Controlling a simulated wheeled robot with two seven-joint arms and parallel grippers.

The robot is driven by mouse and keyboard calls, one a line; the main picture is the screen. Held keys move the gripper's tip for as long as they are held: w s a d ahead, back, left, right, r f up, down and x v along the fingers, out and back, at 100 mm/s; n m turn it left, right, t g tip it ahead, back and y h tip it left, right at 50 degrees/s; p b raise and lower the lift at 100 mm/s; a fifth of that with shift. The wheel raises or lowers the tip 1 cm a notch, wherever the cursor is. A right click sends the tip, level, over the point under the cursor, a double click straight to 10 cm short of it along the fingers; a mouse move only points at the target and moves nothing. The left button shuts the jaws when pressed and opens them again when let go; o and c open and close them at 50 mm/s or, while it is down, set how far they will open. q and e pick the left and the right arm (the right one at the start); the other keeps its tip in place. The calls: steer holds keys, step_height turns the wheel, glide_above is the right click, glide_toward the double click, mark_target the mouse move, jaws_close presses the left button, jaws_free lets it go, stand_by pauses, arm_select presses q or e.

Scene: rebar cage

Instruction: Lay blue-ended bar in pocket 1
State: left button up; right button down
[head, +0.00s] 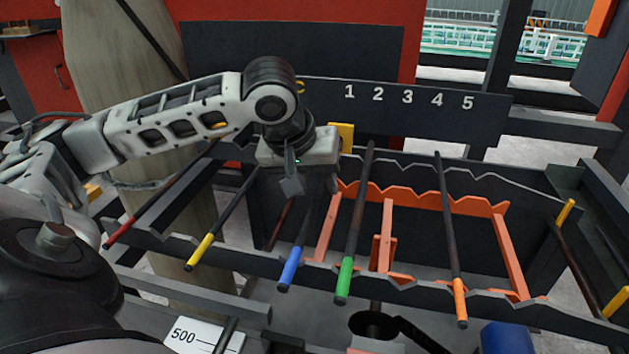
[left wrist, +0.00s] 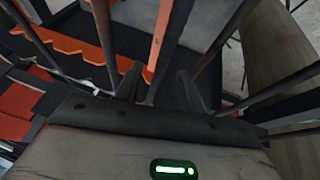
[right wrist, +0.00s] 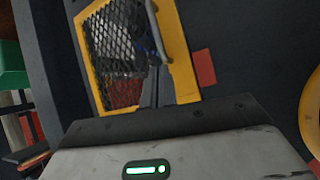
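The blue-ended bar (head: 290,268) slopes back from the front rail, its blue end overhanging the front edge. Its far part is hidden behind my left gripper (head: 305,188). In the left wrist view a dark bar (left wrist: 167,50) runs between the two separated fingers (left wrist: 158,90), with a gap beside it, so the gripper looks open around it. My right gripper (right wrist: 154,88) looks shut and empty, away from the bars.
The green-ended bar (head: 345,278) lies just right of the blue one, and the orange-ended bar (head: 458,290) farther right. Yellow-ended (head: 205,247) and red-ended (head: 120,230) bars lie to the left. A yellow-framed mesh panel (right wrist: 180,50) shows in the right wrist view.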

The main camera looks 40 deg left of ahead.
arm_select(q)
steer(key=shift+f, duration=0.1)
steer(key=shift+s, duration=0.1)
steer(key=p+v, duration=0.3)
steer(key=v, duration=1.3)
